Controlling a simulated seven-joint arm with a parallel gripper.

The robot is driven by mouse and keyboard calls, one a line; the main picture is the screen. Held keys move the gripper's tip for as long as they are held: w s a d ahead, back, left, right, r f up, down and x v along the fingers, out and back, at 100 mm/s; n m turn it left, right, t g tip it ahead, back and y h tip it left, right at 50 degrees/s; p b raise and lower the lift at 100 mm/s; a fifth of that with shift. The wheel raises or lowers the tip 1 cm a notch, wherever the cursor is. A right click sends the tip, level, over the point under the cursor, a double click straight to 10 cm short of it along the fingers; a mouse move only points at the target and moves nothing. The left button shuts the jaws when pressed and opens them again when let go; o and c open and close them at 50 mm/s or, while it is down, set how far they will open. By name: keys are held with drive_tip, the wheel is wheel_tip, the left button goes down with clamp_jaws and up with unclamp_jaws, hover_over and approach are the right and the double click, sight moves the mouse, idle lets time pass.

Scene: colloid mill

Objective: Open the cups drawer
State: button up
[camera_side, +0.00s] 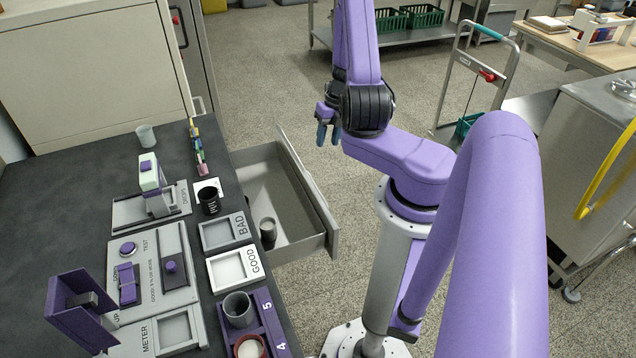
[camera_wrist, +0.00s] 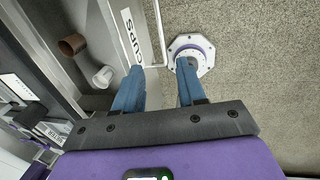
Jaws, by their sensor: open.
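The cups drawer (camera_side: 312,190) stands pulled out from the dark-topped bench, its inside open to view. In the wrist view its front carries a label reading CUPS (camera_wrist: 131,36), with a thin pale bar handle (camera_wrist: 161,32) alongside. The wrist view shows a brown cup (camera_wrist: 72,44) and a white cup (camera_wrist: 103,77) on the drawer side. My gripper (camera_side: 328,133) is open and empty, above and beyond the drawer front. Its blue fingers (camera_wrist: 160,68) point down toward the handle area, apparently clear of it.
The bench top holds a BAD tray (camera_side: 227,231), a GOOD tray (camera_side: 234,267), a black cup (camera_side: 208,201), a purple rack (camera_side: 267,318) with cups, and purple-topped devices. A tall cabinet (camera_side: 90,70) stands behind. A trolley (camera_side: 470,80) stands farther back.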

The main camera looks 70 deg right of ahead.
drive_tip(key=f, duration=0.5)
drive_tip(key=w+a+f, duration=0.1)
drive_tip(key=f, duration=0.5)
drive_tip(key=w+a+f, duration=0.1)
drive_tip(key=f, duration=0.5)
drive_tip(key=shift+w+a, duration=0.15)
drive_tip(key=shift+a, duration=0.05)
clamp_jaws()
